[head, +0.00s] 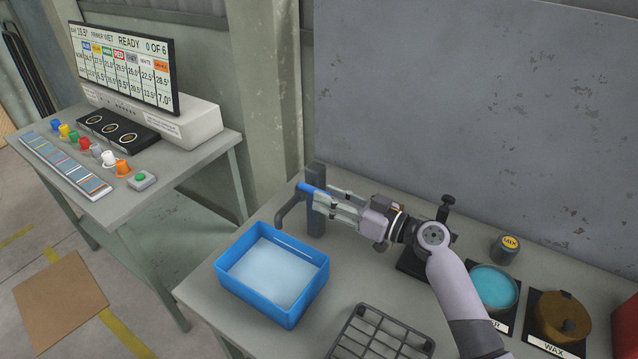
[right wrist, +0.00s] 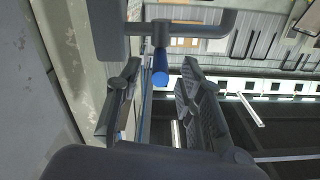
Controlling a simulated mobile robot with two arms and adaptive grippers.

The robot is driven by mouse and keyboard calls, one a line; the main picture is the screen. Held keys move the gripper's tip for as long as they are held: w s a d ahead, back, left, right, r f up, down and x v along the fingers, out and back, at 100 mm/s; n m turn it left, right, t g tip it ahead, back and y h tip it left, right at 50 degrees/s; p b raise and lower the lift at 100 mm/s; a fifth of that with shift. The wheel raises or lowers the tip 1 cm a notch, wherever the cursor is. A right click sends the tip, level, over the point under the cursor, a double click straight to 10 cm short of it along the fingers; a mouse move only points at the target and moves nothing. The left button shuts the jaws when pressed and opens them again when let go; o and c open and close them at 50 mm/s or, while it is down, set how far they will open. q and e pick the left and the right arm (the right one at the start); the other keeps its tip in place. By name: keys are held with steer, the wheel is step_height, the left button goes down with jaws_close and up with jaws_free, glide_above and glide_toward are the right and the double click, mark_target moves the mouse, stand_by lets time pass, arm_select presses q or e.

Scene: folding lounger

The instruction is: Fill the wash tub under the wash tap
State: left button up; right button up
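The blue wash tub (head: 306,296) stands on the bench with a pale, water-like surface inside; how deep it is I cannot tell. The dark wash tap (head: 316,209) rises behind it, its spout (head: 283,212) reaching toward the tub's back edge. No clear stream shows. The tap's blue lever (head: 310,188) is at the fingertips of my right gripper (head: 323,201). In the right wrist view, the blue lever (right wrist: 160,68) lies between the spread fingers of this gripper (right wrist: 158,85), with gaps on both sides. My left gripper is out of view.
A black wire rack (head: 380,335) stands at the bench front. A teal pot (head: 492,286), a wax pot (head: 562,316) and a MIX knob (head: 505,249) are at right. A side table (head: 170,170) holds a screen (head: 122,65) and several coloured cups.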

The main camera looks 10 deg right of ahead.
mark_target(297, 184)
steer(key=shift+p+x, duration=0.4)
steer(key=shift+x, duration=1.25)
jaws_close()
